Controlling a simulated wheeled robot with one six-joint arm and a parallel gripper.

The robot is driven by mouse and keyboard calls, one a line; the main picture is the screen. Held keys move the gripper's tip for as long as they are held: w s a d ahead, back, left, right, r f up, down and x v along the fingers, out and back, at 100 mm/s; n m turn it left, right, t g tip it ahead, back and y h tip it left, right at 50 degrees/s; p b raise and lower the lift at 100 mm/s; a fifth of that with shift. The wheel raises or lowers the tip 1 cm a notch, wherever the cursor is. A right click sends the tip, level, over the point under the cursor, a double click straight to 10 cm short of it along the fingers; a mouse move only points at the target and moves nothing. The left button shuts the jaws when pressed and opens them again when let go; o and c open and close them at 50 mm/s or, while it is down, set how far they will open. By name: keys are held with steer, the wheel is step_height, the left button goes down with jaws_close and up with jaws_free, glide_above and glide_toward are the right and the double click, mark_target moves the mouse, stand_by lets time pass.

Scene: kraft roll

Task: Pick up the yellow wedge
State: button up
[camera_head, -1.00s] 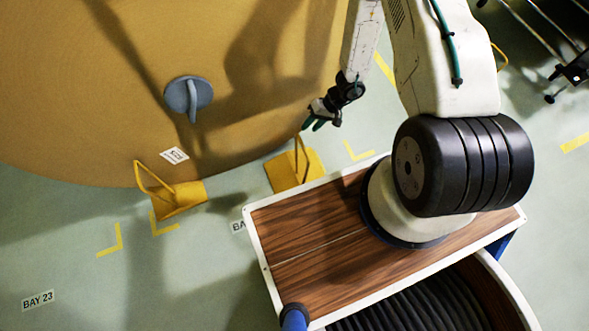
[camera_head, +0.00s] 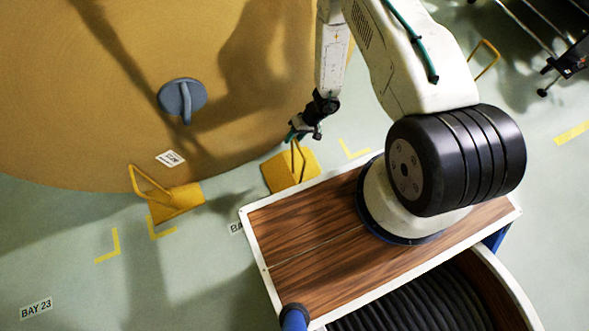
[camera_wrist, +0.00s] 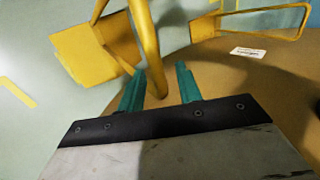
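A yellow wedge (camera_head: 309,167) with a bent-bar handle lies on the floor against the lower edge of the big brown roll. My gripper (camera_head: 296,136) is right at the top of its handle. In the wrist view the wedge plate (camera_wrist: 82,54) is at upper left, and its handle (camera_wrist: 147,45) reaches down between my teal fingers (camera_wrist: 161,84), nearer the left one. The fingers stand apart and are not closed on the bar. A second yellow wedge (camera_head: 178,203) sits further left along the roll, and its handle also shows in the wrist view (camera_wrist: 262,37).
The brown roll (camera_head: 90,90) with a grey hub (camera_head: 182,98) fills the upper left. My wood-topped base is at lower right. Another yellow handle (camera_head: 487,58) shows behind my arm, near a dark metal frame (camera_head: 572,62) at upper right. Open floor lies at lower left.

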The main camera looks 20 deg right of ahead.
jaws_close()
stand_by(1.3)
